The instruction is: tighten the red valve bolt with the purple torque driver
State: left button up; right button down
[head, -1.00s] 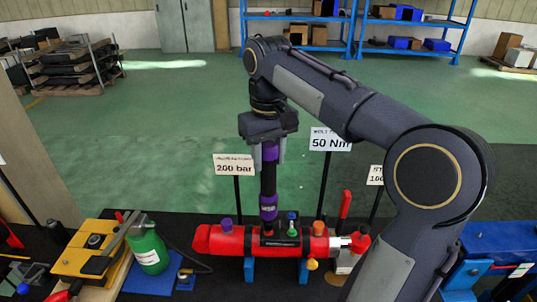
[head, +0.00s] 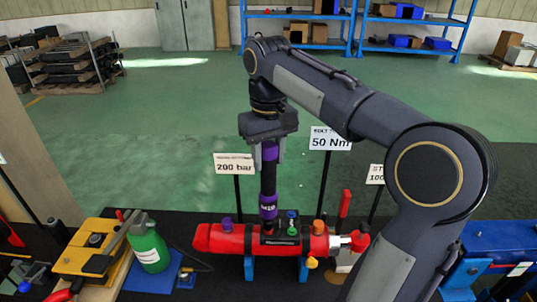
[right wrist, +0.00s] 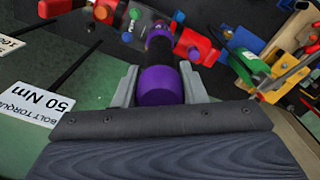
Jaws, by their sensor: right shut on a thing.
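The purple and black torque driver (head: 268,182) stands upright in my right gripper (head: 268,143). The gripper is shut on its upper end. The driver's lower end meets the top of the red valve body (head: 226,241), near its middle; the bolt under it is hidden. In the right wrist view, the driver (right wrist: 160,85) runs from between the fingers of my right gripper (right wrist: 160,88) to the red valve body (right wrist: 141,12). My left gripper is not in view.
The valve body rests on blue stands (head: 249,268). Signs reading "200 bar" (head: 234,164) and "50 Nm" (head: 330,138) stand behind it. A green bottle (head: 149,248) and a yellow clamp device (head: 84,255) are at the left. A red-handled lever (head: 344,204) rises at the valve's right.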

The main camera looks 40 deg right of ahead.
aim_at(268, 144)
jog(key=shift+f+b, duration=0.55)
jog(key=shift+f, duration=0.25)
jog(key=shift+f+p, duration=0.15)
jog(key=shift+p, duration=0.75)
dwell(3.5)
notch_tip(268, 144, up, 3)
jog(key=p, duration=0.3)
jog(key=shift+r, duration=1.1)
